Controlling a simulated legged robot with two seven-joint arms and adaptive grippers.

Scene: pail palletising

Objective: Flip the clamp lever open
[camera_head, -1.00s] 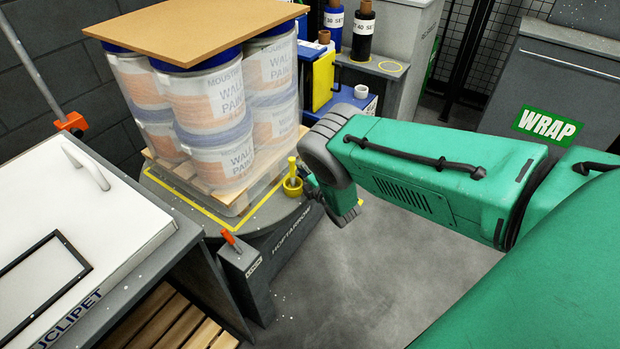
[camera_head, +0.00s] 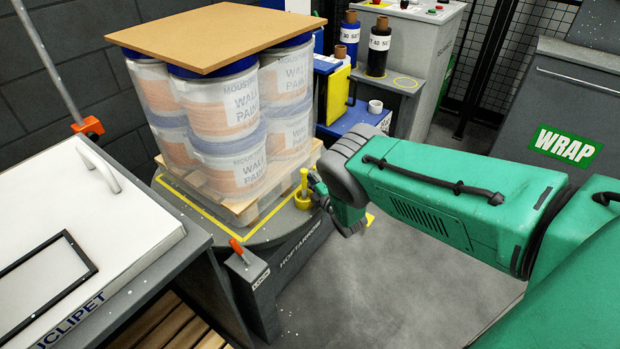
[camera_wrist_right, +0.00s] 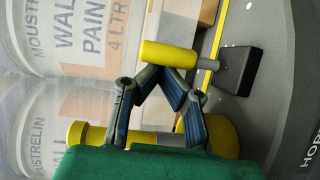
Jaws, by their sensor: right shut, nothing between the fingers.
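A lever with a yellow cylindrical handle (camera_wrist_right: 168,53) and a grey rod runs to a dark block (camera_wrist_right: 238,70) on the turntable rim in the right wrist view. I take it for the clamp lever; I cannot pick it out in the head view. My right gripper (camera_wrist_right: 150,74) is shut and empty. Its fingertips meet right at the handle's near side; I cannot tell whether they touch it. A yellow upright post (camera_head: 304,178) in a round yellow cup stands on the rim, left of my right gripper (camera_head: 317,186) in the head view. My left gripper is out of view.
Wrapped paint pails (camera_head: 220,105) under a brown board (camera_head: 215,38) stand on the turntable (camera_head: 225,232), close to my gripper. An orange lever (camera_head: 238,247) sits at its front. A white-lidded machine (camera_head: 80,230) is left. Grey floor (camera_head: 380,290) is clear.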

